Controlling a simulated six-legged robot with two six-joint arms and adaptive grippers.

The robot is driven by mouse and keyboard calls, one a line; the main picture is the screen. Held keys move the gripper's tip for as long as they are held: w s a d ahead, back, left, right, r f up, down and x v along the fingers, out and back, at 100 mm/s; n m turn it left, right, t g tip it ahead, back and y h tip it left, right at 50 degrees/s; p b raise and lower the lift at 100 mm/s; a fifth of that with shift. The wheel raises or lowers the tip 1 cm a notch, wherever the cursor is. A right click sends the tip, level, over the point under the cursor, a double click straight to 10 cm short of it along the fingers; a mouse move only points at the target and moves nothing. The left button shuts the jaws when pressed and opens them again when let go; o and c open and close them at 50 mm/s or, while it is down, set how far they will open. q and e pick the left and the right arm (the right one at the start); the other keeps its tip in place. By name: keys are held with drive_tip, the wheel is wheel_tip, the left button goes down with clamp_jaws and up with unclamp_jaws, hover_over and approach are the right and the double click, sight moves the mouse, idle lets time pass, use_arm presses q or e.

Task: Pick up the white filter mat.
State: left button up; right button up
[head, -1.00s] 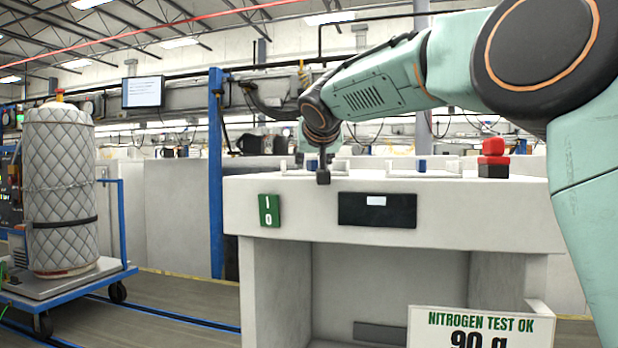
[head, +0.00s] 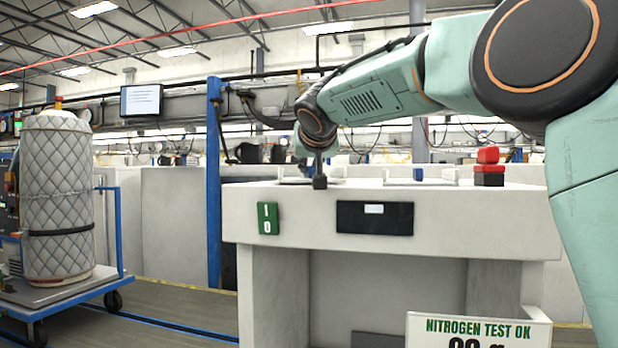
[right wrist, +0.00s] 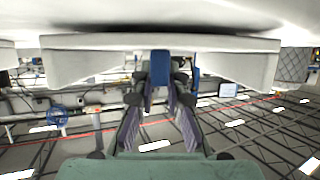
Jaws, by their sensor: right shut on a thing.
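My right gripper (head: 319,182) reaches down over the left part of the white bench's top, by its front edge. In the right wrist view it (right wrist: 160,88) is shut on an upright blue tab (right wrist: 160,64). The tab stands at the middle of a wide white piece (right wrist: 90,62) with turned ends, which may be the white filter mat. In the head view this piece is mostly hidden behind the gripper. I cannot tell whether it is lifted clear of the bench. My left gripper is not in view.
A second white piece (head: 396,182) with a blue tab (head: 418,174) lies on the white bench (head: 470,225). Stacked red and black blocks (head: 489,168) stand at its right. A quilted cylinder (head: 58,195) is on a blue cart at left. A pillar (head: 214,180) stands behind the bench.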

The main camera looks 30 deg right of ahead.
drive_tip(key=shift+a, duration=0.1)
clamp_jaws()
drive_tip(key=shift+w+f, duration=0.1)
drive_tip(key=shift+w, duration=0.1)
drive_tip(key=shift+w+d+f, duration=0.4)
drive_tip(key=shift+w+d, duration=0.1)
drive_tip(key=shift+d, duration=0.1)
drive_tip(key=shift+s+a+r, duration=0.1)
drive_tip(key=shift+s+r, duration=0.05)
drive_tip(key=r, duration=0.3)
drive_tip(key=r+p, duration=0.1)
drive_tip(key=shift+s+a+r, duration=0.25)
drive_tip(key=shift+s+a, duration=0.05)
drive_tip(key=r, duration=0.1)
drive_tip(key=r+p, duration=0.1)
drive_tip(key=r, duration=0.1)
drive_tip(key=w+r, duration=0.1)
drive_tip(key=shift+d+r+p, duration=0.3)
drive_tip(key=shift+r, duration=0.05)
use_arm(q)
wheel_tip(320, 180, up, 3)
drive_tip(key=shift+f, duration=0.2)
use_arm(e)
drive_tip(key=shift+s+a+r, duration=0.3)
drive_tip(key=shift+s+r, duration=0.2)
drive_tip(key=shift+s, duration=0.05)
